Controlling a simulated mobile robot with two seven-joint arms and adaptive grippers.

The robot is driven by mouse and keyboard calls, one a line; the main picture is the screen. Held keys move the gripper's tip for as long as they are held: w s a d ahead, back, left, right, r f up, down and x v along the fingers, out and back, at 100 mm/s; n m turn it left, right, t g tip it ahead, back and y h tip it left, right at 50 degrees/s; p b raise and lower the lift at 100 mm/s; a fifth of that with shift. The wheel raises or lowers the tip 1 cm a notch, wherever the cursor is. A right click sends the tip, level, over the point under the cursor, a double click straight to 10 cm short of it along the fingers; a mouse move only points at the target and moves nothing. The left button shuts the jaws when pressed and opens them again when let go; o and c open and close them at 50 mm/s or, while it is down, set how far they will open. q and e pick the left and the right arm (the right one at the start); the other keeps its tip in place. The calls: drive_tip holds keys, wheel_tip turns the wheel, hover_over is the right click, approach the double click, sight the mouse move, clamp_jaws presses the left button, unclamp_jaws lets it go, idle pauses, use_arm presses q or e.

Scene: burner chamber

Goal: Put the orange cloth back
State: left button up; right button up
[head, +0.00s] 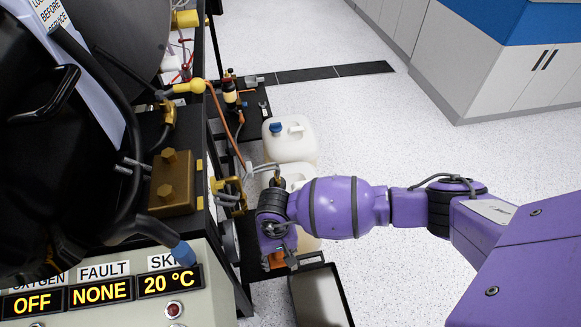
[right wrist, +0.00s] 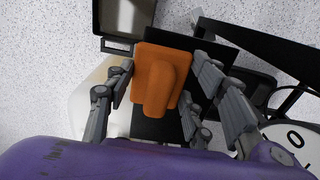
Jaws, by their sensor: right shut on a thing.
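The orange cloth (head: 275,261) shows as a small patch under my right gripper (head: 279,258) in the head view. In the right wrist view the cloth (right wrist: 158,82) is a flat orange sheet with a raised fold in the middle. My left gripper is not in view.
An open dark-rimmed bin (head: 319,296) is just in front. The control panel (head: 120,295) and dark machine are close on the left. Open speckled floor (head: 400,270) lies to the right.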

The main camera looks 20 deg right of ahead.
drive_tip(key=shift+w+a+f, duration=0.15)
drive_tip(key=shift+w+a, duration=0.05)
drive_tip(key=shift+a, duration=0.15)
drive_tip(key=f, duration=0.3)
drive_tip(key=shift+a+f, duration=0.1)
drive_tip(key=shift+a, duration=0.15)
drive_tip(key=shift+f, duration=0.2)
drive_tip(key=shift+f+b, duration=0.15)
drive_tip(key=shift+b, duration=0.2)
drive_tip(key=o, duration=1)
wheel_tip(320, 180, up, 12)
drive_tip(key=shift+r+p, duration=0.2)
drive_tip(key=shift+p, duration=0.65)
